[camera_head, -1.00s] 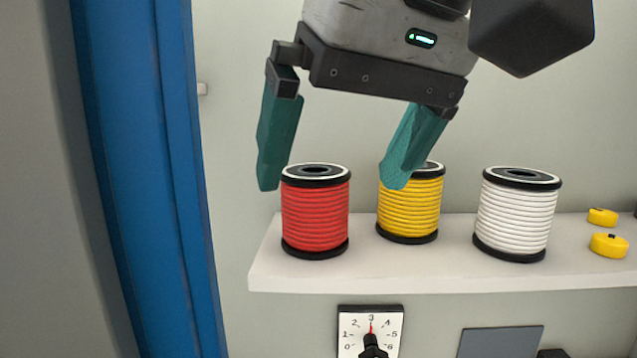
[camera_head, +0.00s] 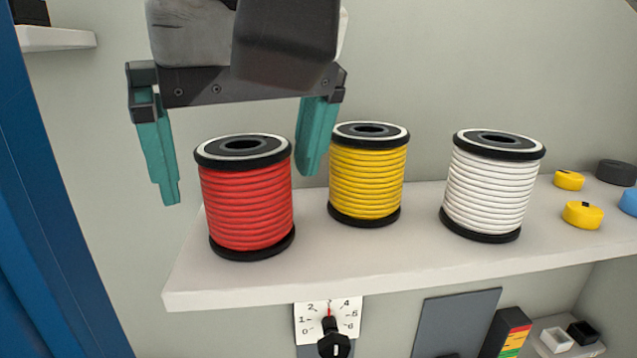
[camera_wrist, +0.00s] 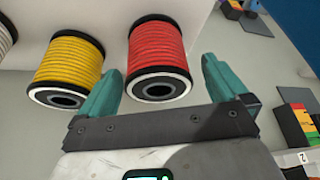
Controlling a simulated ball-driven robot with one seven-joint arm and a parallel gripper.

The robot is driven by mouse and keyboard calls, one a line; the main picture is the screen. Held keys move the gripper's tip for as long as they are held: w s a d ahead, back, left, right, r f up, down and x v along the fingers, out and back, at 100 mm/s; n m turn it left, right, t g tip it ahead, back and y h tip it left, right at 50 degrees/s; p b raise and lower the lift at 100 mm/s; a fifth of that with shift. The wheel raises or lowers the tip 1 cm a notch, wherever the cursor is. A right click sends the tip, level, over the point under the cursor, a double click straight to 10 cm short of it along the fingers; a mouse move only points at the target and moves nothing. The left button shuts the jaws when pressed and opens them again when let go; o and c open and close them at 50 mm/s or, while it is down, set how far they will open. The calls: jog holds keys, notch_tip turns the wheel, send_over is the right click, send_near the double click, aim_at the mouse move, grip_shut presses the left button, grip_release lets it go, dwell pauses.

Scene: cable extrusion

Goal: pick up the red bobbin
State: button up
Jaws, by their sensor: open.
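The red bobbin (camera_head: 247,208) stands upright at the left end of the white shelf (camera_head: 330,268), with black flanges top and bottom. My gripper (camera_head: 238,185) is open, its teal fingers spread wide. In the head view, one finger shows left of the red bobbin and the other at its right, near the yellow bobbin (camera_head: 368,178). In the wrist view, the red bobbin (camera_wrist: 157,62) lies ahead, between the directions of the two fingertips (camera_wrist: 160,80). The right finger tip shows close to the yellow bobbin (camera_wrist: 68,68). I cannot tell whether anything touches.
A white bobbin (camera_head: 497,188) stands farther right on the shelf. Yellow caps (camera_head: 583,215) and other small round pieces lie at the right. A dial (camera_head: 330,325) is mounted below the shelf. A blue upright (camera_head: 50,210) stands at the left.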

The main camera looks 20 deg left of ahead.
aim_at(246, 189)
jog(key=shift+x, duration=1.9)
jog(key=shift+w+d, duration=0.1)
jog(key=shift+c, duration=0.4)
jog(key=c, duration=0.9)
jog(key=shift+r+p, duration=0.25)
jog(key=shift+p, duration=0.25)
jog(key=shift+c, duration=0.3)
